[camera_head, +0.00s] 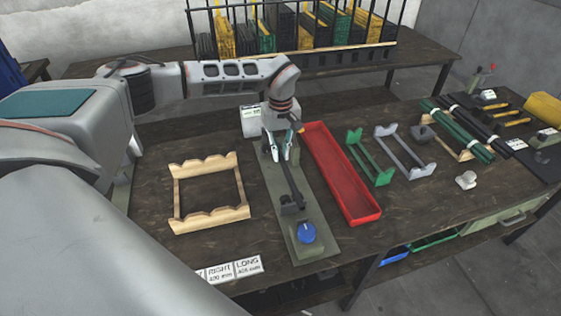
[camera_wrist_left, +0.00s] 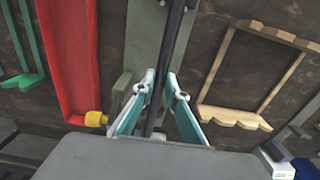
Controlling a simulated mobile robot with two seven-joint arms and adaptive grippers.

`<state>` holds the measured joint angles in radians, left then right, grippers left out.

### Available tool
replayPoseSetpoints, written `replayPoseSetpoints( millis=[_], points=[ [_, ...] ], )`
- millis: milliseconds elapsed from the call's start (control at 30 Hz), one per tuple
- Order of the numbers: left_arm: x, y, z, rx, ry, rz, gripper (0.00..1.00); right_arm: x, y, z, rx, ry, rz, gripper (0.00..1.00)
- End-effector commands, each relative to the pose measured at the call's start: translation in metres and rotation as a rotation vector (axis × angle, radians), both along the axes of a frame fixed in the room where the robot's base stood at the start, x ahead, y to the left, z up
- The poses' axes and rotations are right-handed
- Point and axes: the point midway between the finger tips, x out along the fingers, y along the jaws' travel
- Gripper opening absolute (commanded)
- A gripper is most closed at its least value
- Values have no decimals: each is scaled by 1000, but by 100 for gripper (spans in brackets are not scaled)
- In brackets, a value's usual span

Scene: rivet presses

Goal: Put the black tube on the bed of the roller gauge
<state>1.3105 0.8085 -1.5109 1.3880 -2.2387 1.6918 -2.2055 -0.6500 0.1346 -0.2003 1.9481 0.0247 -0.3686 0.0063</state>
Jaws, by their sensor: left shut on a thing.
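My left gripper (camera_head: 279,152) is shut on the black tube (camera_head: 291,183), which runs lengthwise over the roller gauge (camera_head: 308,248). The gauge is a long grey-green plate with a dark block (camera_head: 292,209) and a blue knob (camera_head: 306,232) at its near end. In the left wrist view, the tube (camera_wrist_left: 173,40) passes between the two fingers of the gripper (camera_wrist_left: 160,88), over the gauge plate (camera_wrist_left: 145,50). I cannot tell whether the tube touches the bed. The gripper hides part of the gauge's far end. My right gripper is not in view.
A red tray (camera_head: 343,176) lies close to the right of the gauge. A wooden rack (camera_head: 208,216) stands to the left. Green (camera_head: 372,160) and grey (camera_head: 405,153) racks and bundled green tubes (camera_head: 456,132) are further right. A yellow knob (camera_wrist_left: 95,118) shows near the tray in the wrist view.

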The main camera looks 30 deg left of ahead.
Motion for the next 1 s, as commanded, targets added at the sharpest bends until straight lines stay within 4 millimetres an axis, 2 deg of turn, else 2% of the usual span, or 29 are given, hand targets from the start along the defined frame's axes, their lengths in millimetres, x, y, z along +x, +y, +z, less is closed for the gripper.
replayPoseSetpoints(
  millis=[333, 700, 733, 800, 1000],
  points=[
    [0, 0, -40, 1, 1, 1, 0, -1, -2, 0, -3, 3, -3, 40],
    [0, 0, -44, 1, 1, 1, 0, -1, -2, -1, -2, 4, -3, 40],
    [-1, 0, -45, 1, 1, 1, 15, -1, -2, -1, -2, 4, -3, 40],
    [0, 0, -45, 1, 1, 1, 29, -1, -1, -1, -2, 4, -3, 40],
    [0, 0, -44, 1, 1, 1, 29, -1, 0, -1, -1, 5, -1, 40]
  ],
)
